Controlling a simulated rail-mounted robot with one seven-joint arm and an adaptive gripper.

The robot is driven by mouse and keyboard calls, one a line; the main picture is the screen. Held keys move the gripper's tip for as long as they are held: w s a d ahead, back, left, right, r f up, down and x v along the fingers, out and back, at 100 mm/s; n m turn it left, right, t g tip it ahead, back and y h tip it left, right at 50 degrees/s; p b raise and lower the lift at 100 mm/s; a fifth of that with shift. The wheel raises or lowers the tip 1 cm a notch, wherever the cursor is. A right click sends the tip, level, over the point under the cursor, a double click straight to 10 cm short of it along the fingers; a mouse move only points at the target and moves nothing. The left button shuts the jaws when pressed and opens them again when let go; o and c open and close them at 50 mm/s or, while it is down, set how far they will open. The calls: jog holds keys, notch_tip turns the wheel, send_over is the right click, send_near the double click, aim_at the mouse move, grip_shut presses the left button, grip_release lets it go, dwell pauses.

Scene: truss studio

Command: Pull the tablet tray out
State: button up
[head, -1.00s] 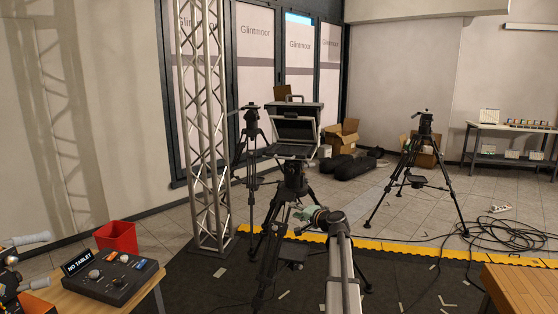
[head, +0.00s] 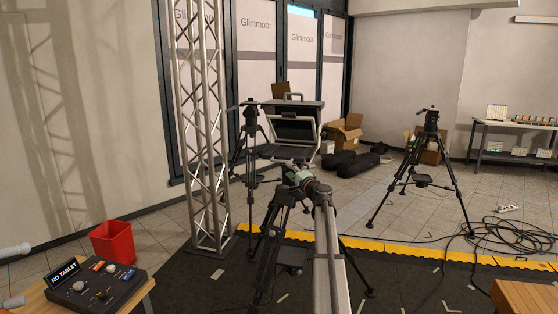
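The teleprompter (head: 290,112) is a dark hooded box with a top handle, standing on a black tripod (head: 268,235) near the middle of the head view. Its tablet tray (head: 268,152) is the flat dark piece under the slanted glass; how far it is out is hard to tell.
A console with a "NO TABLET" sign (head: 65,271) sits on a wooden table at lower left, beside a red bin (head: 112,242). A truss tower (head: 203,150) stands left of the teleprompter. Another tripod (head: 425,165) and coiled cables (head: 515,235) are at right.

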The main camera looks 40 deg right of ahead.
aim_at(279, 161)
jog(key=w+p, duration=0.1)
jog(key=w, duration=0.2)
jog(key=w+d, duration=0.1)
jog(key=w, duration=0.2)
jog(key=w+r+p, duration=0.1)
jog(key=w, duration=0.3)
jog(key=shift+d+r+p, duration=0.1)
jog(key=shift+d+p, duration=0.05)
jog(key=shift+p, duration=0.2)
grip_shut()
jog(key=shift+s, duration=0.1)
